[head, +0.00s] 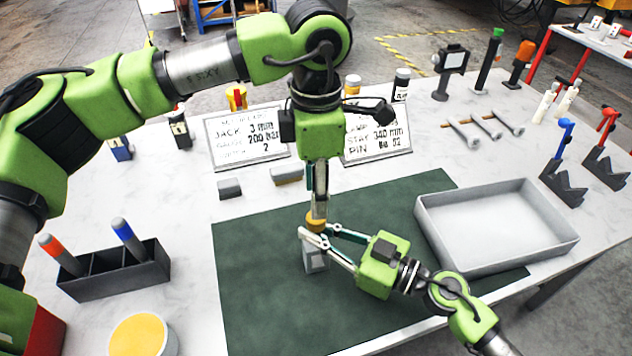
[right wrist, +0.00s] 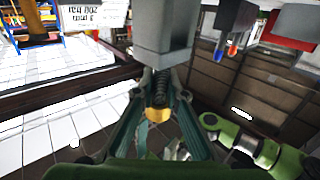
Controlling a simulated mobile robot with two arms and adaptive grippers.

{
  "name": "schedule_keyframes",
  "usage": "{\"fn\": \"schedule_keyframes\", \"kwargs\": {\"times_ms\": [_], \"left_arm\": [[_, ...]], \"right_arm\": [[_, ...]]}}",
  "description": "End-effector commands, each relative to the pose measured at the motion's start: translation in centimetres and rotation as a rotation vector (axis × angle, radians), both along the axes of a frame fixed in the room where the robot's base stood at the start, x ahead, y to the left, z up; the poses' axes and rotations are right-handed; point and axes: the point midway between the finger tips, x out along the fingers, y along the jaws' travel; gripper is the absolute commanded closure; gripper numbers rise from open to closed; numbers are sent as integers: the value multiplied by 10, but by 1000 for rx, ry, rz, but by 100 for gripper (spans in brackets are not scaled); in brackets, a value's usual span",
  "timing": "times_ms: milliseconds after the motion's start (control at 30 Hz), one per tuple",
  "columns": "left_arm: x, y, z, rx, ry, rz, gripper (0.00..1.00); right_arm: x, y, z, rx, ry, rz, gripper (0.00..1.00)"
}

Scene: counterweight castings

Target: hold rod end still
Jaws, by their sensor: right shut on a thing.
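A small yellow-brown piece, which looks like the rod end (head: 317,221), stands just above a grey block (head: 316,263) on the green mat (head: 260,290). My right gripper (head: 318,231) reaches in from the right with its tips closed around this piece. In the right wrist view the rod end (right wrist: 157,114) shows yellow between the fingers, with a large grey block (right wrist: 163,30) past the tips. My left gripper (head: 318,205) points straight down from above, its fingers close together at the top of the piece. Whether it grips the piece cannot be told.
A grey tray (head: 555,243) lies right of the mat. A dark holder (head: 120,285) with red and blue-topped tools stands left. Two signs (head: 248,140) and small grey blocks are behind. Red and blue-handled clamps (head: 563,185) stand far right. The mat's front left is clear.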

Motion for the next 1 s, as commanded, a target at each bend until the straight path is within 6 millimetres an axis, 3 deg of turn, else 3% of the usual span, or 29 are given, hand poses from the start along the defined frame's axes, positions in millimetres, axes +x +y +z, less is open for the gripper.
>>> {"fn": "schedule_keyframes", "kwargs": {"times_ms": [200, 400, 833, 1000], "left_arm": [[0, 0, 12, -1, 1, 357, 62], [0, 0, 17, -1, 0, 525, 62], [0, 0, 17, 0, 1, 552, 62], [-1, 1, 1, 1, 3, 552, 62]], "right_arm": [[0, 0, 0, 0, 0, 0, 100], [0, 0, 0, 0, 0, 0, 100], [0, 0, 0, 0, 0, 0, 100], [0, 0, 0, 0, 0, 0, 100]]}}
